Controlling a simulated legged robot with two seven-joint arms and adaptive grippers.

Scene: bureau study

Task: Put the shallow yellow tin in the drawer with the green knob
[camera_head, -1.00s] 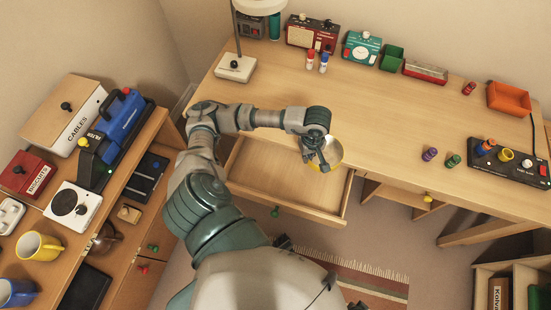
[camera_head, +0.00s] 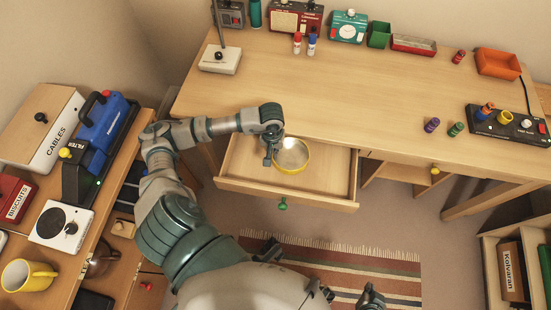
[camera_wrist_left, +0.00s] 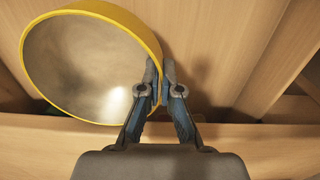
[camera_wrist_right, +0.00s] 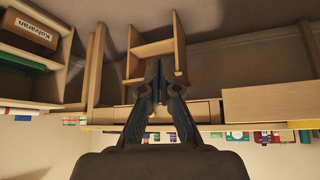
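The shallow yellow tin (camera_head: 291,156), round with a pale metallic inside, is over or in the open drawer (camera_head: 325,190) with the green knob (camera_head: 283,204). It fills the upper left of the left wrist view (camera_wrist_left: 85,65), slightly tilted there. My left gripper (camera_head: 268,158) is at the tin's left edge in the head view. In the left wrist view its fingertips (camera_wrist_left: 160,75) are closed on the tin's rim. Whether the tin touches the drawer's floor I cannot tell. My right gripper (camera_head: 371,297) is low over the rug, its fingers (camera_wrist_right: 160,75) together and empty.
The desk top (camera_head: 360,90) is mostly clear in its middle. A second drawer with a yellow knob (camera_head: 435,171) is shut, right of the open one. A side cabinet on the left carries a blue machine (camera_head: 105,125) and a cables box (camera_head: 45,125).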

